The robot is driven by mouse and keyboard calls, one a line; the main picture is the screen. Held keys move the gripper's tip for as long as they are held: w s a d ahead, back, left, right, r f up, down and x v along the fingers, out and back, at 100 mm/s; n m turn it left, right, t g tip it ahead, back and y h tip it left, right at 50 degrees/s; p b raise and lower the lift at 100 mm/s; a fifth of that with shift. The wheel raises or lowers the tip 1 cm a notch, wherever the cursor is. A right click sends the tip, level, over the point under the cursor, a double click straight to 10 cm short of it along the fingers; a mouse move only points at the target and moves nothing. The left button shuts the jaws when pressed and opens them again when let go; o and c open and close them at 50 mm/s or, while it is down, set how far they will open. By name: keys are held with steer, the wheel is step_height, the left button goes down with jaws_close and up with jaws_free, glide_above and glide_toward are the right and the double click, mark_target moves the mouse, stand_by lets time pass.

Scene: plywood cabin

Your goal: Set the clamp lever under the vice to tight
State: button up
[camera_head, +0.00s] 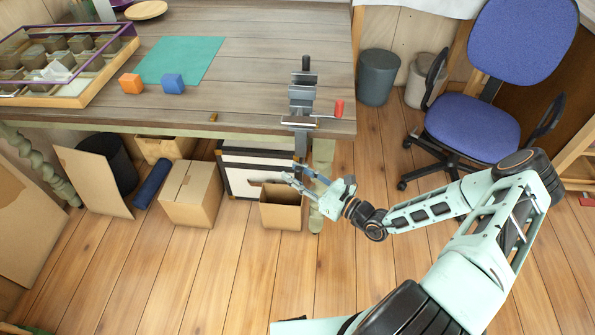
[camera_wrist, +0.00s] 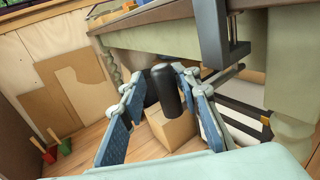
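The vice (camera_head: 302,97) is fixed at the front edge of the workbench, with a red-ended handle on its right. Its dark clamp post (camera_wrist: 211,35) runs down below the bench edge in the wrist view. A black rounded grip (camera_wrist: 168,88), seemingly the end of the clamp lever, shows between my fingers. A grey rod runs from near it toward the post, partly hidden by my right finger. My gripper (camera_wrist: 160,90) is open, with one finger on either side of the grip; contact cannot be told. In the head view my gripper (camera_head: 283,175) is below the vice, and the lever is unclear.
An open cardboard box (camera_head: 281,214) stands on the floor under my gripper. A closed carton (camera_head: 192,195) and a white, dark-edged case (camera_head: 236,172) are under the workbench (camera_head: 260,65). A blue chair (camera_head: 470,130) stands to the right. The front floor has free room.

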steer(key=shift+w+d, duration=0.15)
steer(key=shift+d+r, duration=0.1)
steer(key=shift+s+d, duration=0.2)
steer(key=shift+d, duration=0.05)
steer(key=v, duration=1.1)
steer(key=shift+s, duration=0.2)
steer(key=shift+a, duration=0.1)
